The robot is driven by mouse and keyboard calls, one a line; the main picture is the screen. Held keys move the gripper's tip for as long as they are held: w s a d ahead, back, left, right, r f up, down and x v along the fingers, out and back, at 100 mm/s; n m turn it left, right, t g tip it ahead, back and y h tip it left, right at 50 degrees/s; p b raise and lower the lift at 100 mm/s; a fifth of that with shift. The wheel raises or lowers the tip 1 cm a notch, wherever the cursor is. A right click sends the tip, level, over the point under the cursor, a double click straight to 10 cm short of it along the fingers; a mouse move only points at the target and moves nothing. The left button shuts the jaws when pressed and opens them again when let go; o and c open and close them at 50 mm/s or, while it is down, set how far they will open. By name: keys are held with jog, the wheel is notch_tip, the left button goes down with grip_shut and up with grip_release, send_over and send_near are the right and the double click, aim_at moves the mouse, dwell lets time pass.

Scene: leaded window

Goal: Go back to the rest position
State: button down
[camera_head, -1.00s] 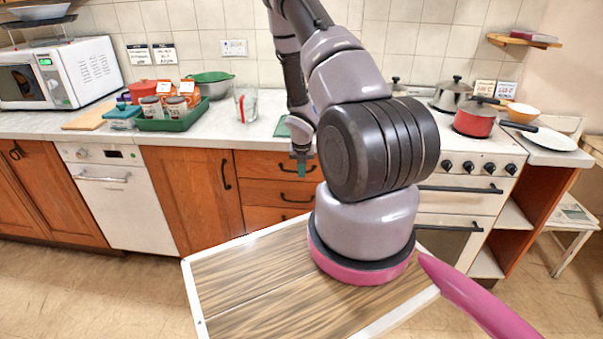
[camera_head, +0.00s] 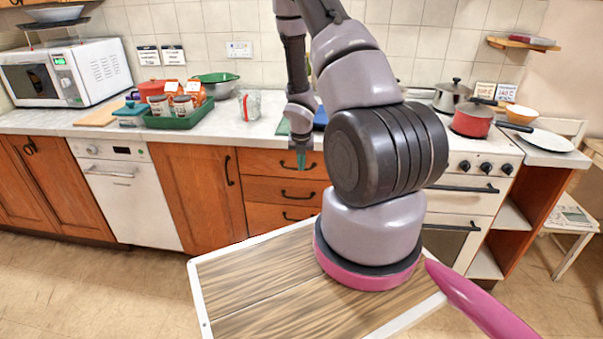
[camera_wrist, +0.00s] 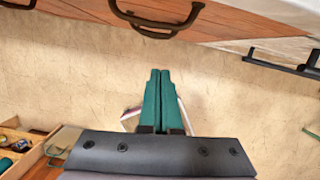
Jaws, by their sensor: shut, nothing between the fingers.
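My gripper (camera_head: 301,159) hangs pointing down in front of the wooden drawers (camera_head: 282,190), just below the counter's front edge. In the wrist view its two green fingers (camera_wrist: 160,100) lie together with nothing between them. The wrist view looks down past the fingers at the pale floor (camera_wrist: 70,75), with a dark drawer handle (camera_wrist: 157,22) at the top. My arm rises from its base and partly hides the counter and the stove behind it.
The worktop (camera_head: 60,118) carries a microwave (camera_head: 66,73), a green tray (camera_head: 180,117) with jars, and a glass (camera_head: 249,105). A red pot (camera_head: 470,121) stands on the stove at right, beside a white plate (camera_head: 546,140). The floor at left is clear.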

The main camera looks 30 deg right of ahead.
jog(key=s+a+r+m+t, duration=0.1)
jog(key=s+a+r+m, duration=0.1)
jog(key=r+m, duration=1)
jog(key=s+a+r+m+t, duration=0.1)
jog(key=s+a+r+m, duration=0.35)
jog(key=r, duration=1.45)
jog(key=s+a+r+m+t+y, duration=0.1)
jog(key=s+a+r+m, duration=0.4)
jog(key=s+r+m, duration=0.2)
jog(key=s+a+r+m+t+y, duration=0.1)
jog(key=s+a+r+m, duration=0.3)
jog(key=s+r+m, duration=0.4)
jog(key=s+m+y, duration=0.1)
jog(key=s+m, duration=0.1)
jog(key=m, duration=0.1)
jog(key=shift+s+a+t, duration=0.3)
jog(key=shift+a+t, duration=0.05)
jog(key=shift+t, duration=0.05)
